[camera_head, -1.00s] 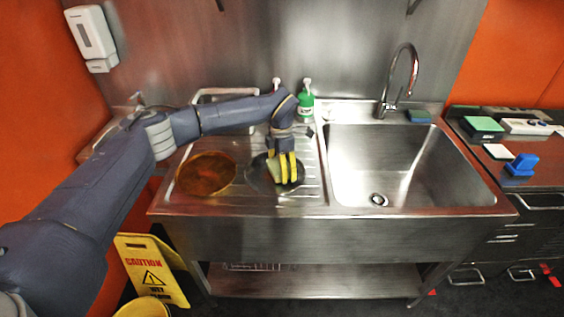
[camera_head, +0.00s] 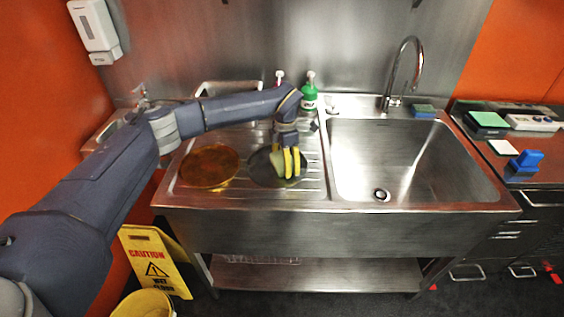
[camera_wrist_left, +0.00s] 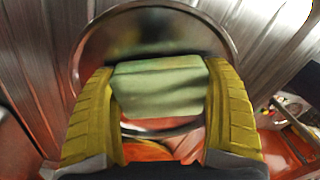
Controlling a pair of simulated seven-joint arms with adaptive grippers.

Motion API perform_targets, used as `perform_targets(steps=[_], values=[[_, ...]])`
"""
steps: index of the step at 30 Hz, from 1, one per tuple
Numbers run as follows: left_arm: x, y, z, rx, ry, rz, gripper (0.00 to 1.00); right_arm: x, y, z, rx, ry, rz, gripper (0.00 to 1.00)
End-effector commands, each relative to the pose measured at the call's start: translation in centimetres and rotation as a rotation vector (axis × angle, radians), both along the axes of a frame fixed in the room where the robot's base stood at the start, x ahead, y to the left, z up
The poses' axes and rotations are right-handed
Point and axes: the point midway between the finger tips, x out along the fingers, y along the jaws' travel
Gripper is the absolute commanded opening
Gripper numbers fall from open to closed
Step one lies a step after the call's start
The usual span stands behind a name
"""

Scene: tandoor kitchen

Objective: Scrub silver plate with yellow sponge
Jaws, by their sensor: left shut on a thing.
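The silver plate (camera_head: 258,168) lies on the ribbed drainboard left of the sink basin and looks dark in the head view. In the left wrist view its round rim (camera_wrist_left: 80,62) shows around the sponge. My left gripper (camera_head: 289,172), with yellow fingers, points down over the plate. It is shut on the sponge (camera_head: 276,163), a pale yellow-green block also seen between both fingers in the left wrist view (camera_wrist_left: 158,90). The sponge is at the plate's surface, but I cannot tell for sure whether they touch. My right gripper is not in view.
A brown, stained round plate (camera_head: 208,166) lies left of the silver plate. A green bottle (camera_head: 309,95) stands behind the drainboard. The deep sink basin (camera_head: 385,160) on the right is empty, with a tall faucet (camera_head: 414,65). A yellow caution sign (camera_head: 155,262) stands on the floor.

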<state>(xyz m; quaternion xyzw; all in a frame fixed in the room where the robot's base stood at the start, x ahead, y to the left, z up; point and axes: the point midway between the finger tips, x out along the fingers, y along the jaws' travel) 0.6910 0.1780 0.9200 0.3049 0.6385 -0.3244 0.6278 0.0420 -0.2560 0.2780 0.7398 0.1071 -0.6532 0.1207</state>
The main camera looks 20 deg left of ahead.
Motion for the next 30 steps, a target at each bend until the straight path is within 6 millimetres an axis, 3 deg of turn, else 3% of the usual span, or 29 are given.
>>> perform_targets(steps=[3,21,30], values=[[0.1,0.1,2.1,0.001,-0.005,0.000,0.58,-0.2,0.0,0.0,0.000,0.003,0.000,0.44],[0.0,0.2,7.3,0.001,-0.003,0.001,0.58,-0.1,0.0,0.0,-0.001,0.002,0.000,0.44],[0.0,0.2,8.0,0.000,-0.001,0.001,0.58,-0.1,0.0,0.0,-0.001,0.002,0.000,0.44]])
